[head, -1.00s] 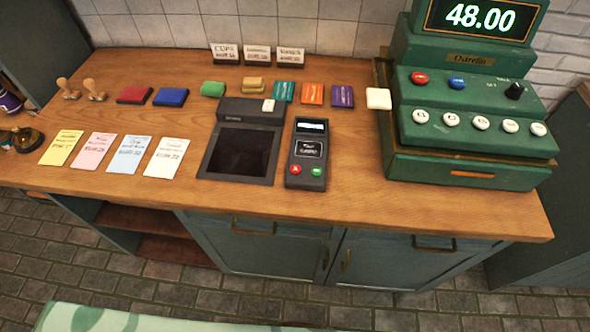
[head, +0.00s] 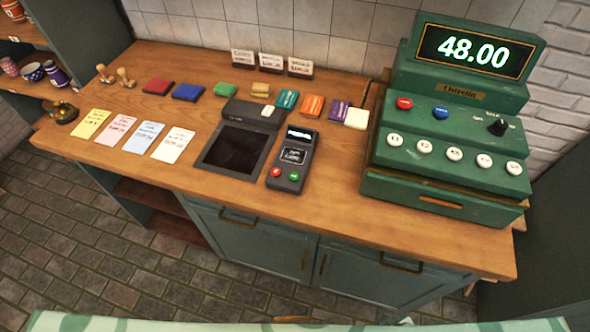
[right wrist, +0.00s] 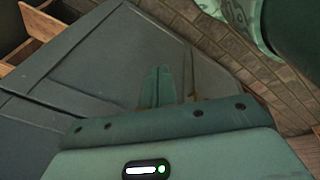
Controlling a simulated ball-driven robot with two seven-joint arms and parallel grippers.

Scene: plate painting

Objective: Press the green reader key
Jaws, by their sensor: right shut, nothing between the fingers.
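The card reader (head: 289,154) lies on the wooden counter, dark grey with a small lit screen. Its green key (head: 294,176) is at the lower right of its face, beside a red key (head: 276,172). Nothing covers or touches the keys. My right gripper (right wrist: 158,82) shows in the right wrist view, its teal fingers together and empty, in front of grey-blue cabinet panels. The reader is not in that view. No gripper can be made out clearly in the head view, and my left gripper is not seen.
A dark square tray (head: 232,152) sits just left of the reader. The green cash register (head: 445,150) showing 48.00 stands to the right. Colored pads, cards, and stamps lie further left and behind. Bare counter (head: 330,215) lies in front of the reader.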

